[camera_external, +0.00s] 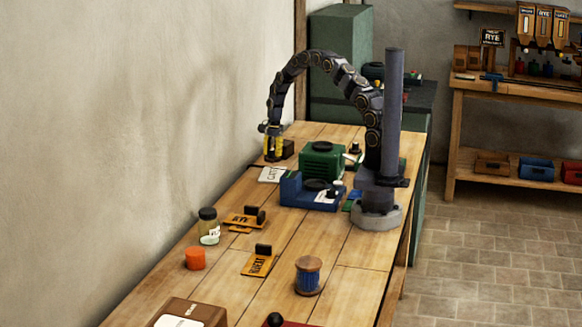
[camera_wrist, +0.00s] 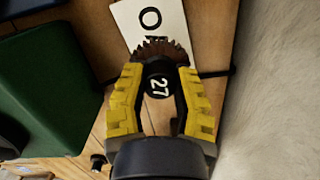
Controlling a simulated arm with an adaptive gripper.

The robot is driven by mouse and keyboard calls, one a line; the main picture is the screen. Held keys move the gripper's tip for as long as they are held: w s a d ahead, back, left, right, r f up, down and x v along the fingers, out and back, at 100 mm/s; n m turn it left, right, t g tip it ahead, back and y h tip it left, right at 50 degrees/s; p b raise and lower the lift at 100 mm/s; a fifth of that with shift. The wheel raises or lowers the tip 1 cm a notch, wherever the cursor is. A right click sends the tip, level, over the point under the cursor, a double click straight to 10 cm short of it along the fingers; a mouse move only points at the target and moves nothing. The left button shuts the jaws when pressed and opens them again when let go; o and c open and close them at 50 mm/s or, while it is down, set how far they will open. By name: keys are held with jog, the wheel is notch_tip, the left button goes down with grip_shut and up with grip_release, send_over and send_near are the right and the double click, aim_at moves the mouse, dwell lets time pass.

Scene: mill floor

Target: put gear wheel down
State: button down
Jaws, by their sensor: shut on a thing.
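My gripper (camera_external: 273,150) is at the far left end of the wooden bench, near the wall, pointing down. In the wrist view, its yellow fingers (camera_wrist: 162,80) are shut on the gear wheel (camera_wrist: 163,48). The wheel has a brown toothed rim and a dark middle part marked 27. A white card (camera_wrist: 148,17) with black lettering lies just beyond the rim in the wrist view. I cannot tell whether the wheel touches the surface below. In the external view the wheel is too small to make out clearly between the fingers.
A green box-shaped machine (camera_external: 321,160) and a blue device (camera_external: 311,190) stand right of my gripper. A white lettered card (camera_external: 272,174) lies nearer. A glass jar (camera_external: 208,226), orange cup (camera_external: 195,258) and blue spool (camera_external: 308,275) stand towards the front.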

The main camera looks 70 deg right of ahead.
aim_at(273, 174)
jog(key=shift+f, duration=2.5)
jog(key=shift+f, duration=0.15)
jog(key=c, duration=0.9)
grip_release()
